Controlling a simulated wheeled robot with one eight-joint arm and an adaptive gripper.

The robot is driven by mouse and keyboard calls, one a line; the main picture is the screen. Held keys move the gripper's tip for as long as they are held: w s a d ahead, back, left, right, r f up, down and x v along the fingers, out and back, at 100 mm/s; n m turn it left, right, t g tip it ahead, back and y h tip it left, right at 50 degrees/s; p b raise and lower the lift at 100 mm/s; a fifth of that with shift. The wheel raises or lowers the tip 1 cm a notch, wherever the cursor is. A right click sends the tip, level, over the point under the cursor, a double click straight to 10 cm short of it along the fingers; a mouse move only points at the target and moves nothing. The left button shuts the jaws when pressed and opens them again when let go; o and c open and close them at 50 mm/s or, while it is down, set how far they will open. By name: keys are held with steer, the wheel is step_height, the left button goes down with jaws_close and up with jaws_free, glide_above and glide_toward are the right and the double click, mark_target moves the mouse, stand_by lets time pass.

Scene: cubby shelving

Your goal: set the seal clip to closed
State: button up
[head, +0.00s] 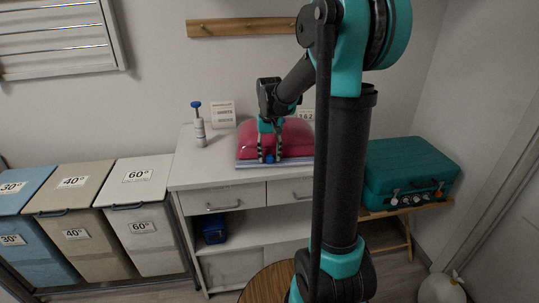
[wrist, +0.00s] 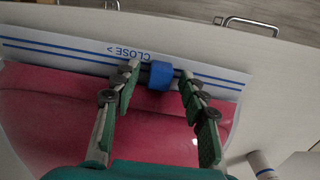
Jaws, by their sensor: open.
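The seal clip is a small blue slider (wrist: 161,76) on the white strip (wrist: 60,44) of a pink-red bag (wrist: 60,110). The strip has blue lines and the printed word "CLOSE >", upside down in the wrist view. My gripper (wrist: 160,70) is open, with one fingertip on each side of the clip. The left fingertip is close to the clip; I cannot tell whether it touches. In the head view the bag (head: 245,138) lies on the white cabinet top, with my gripper (head: 269,157) over its front edge and the clip (head: 269,158) between the fingers.
A blue-topped pump bottle (head: 199,130) and a small sign (head: 222,114) stand left and behind the bag. The cabinet (head: 185,178) has drawers with handles in front. Labelled bins (head: 140,195) stand left, a teal suitcase (head: 410,170) right.

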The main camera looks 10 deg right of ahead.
jaws_close()
stand_by(0.3)
steer(key=d, duration=0.6)
steer(key=s+d, duration=0.1)
steer(key=d, duration=1.1)
steer(key=shift+s+d, duration=0.3)
jaws_free()
